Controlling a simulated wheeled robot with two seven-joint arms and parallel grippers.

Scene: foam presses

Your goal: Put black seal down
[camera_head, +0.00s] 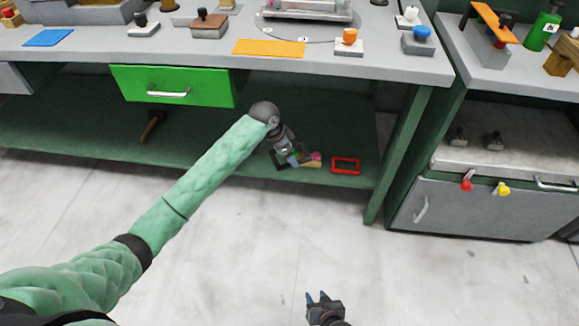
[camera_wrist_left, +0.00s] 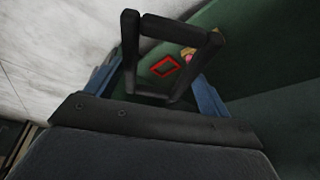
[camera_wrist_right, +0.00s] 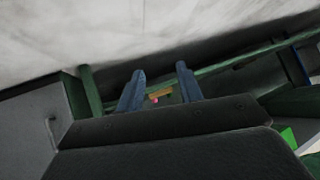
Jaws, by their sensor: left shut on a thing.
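The black seal, a square black frame (camera_wrist_left: 175,27), is held tilted between the fingers of my left gripper (camera_wrist_left: 160,88), which is shut on it. In the head view my left gripper (camera_head: 291,158) reaches in over the right part of the green lower shelf (camera_head: 235,158) of the bench. There the seal is small and partly hidden by the gripper. I cannot tell whether it touches the shelf. A red square seal (camera_head: 345,165) lies flat on the shelf to the right, apart from the gripper. My right gripper (camera_head: 318,298) is open and empty over the floor; its parted fingers show in the right wrist view (camera_wrist_right: 160,88).
A wooden piece with a pink part (camera_head: 313,159) sits between my left gripper and the red seal. A hammer-like brown tool (camera_head: 152,126) lies farther left on the shelf. The green drawer (camera_head: 178,86) and bench top overhang the shelf. A bench leg (camera_head: 395,155) stands at right.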

